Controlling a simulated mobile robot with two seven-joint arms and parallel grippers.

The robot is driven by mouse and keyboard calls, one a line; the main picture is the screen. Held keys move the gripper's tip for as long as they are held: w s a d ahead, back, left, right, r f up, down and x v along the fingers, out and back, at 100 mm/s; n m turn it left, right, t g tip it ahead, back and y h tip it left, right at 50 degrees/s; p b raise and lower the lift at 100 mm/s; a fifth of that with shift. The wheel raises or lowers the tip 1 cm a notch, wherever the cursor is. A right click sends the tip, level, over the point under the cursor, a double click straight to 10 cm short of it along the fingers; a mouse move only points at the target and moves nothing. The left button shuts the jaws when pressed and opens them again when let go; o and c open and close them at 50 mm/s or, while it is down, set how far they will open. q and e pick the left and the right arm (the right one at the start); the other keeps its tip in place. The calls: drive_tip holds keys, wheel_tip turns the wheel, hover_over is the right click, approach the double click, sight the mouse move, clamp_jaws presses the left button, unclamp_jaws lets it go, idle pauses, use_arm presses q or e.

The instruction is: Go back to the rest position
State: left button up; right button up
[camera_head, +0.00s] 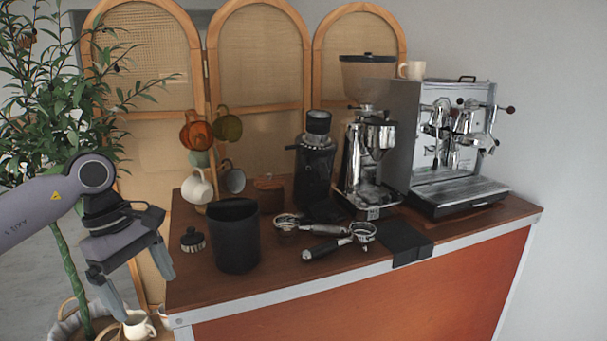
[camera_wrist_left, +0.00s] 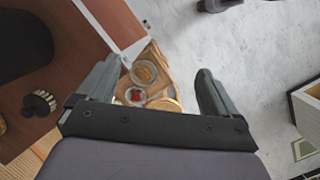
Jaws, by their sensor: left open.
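My left gripper (camera_head: 143,283) is open and empty. In the head view it hangs at the left, off the left end of the cart (camera_head: 365,303), with its fingers pointing down. In the left wrist view the two fingers (camera_wrist_left: 160,85) are wide apart with nothing between them. Below and beyond them is a wooden tray (camera_wrist_left: 155,57) with small bowls, well apart from the fingers. My right gripper does not show in either view.
A black bin (camera_head: 236,238) and a round brush (camera_head: 192,240) stand near the cart's left end. Two portafilters (camera_head: 327,247), a grinder (camera_head: 367,165) and an espresso machine (camera_head: 455,150) are farther right. A plant (camera_head: 75,120) stands behind my left arm.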

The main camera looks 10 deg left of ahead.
use_arm(q)
drive_tip(key=s+d+f+n+t+h, duration=0.2)
drive_tip(key=d+n+h, duration=0.55)
drive_tip(key=d, duration=0.55)
drive_tip(key=s+d+f+n+t+h, duration=0.1)
drive_tip(key=s+d+f+n+h, duration=0.1)
drive_tip(key=d+n+h, duration=0.85)
drive_tip(key=a+f+n+t+y, duration=0.2)
drive_tip(key=f+n+t+y, duration=0.45)
drive_tip(key=n, duration=0.55)
drive_tip(key=a+f+n+t+y, duration=0.3)
drive_tip(key=f+n+t+y, duration=0.3)
drive_tip(key=n, duration=0.6)
drive_tip(key=s+a+f+n+g+y, duration=0.2)
drive_tip(key=s+a+f+n+y, duration=0.1)
drive_tip(key=s+f+n, duration=0.3)
drive_tip(key=s+a+f+n+g+y, duration=0.2)
drive_tip(key=s+a+f+n+y, duration=0.1)
drive_tip(key=s+f+n, duration=0.4)
wheel_tip(320, 180, down, 2)
drive_tip(key=shift+a+f+g, duration=0.25)
drive_tip(key=shift+a+g, duration=0.1)
drive_tip(key=shift+a, duration=0.1)
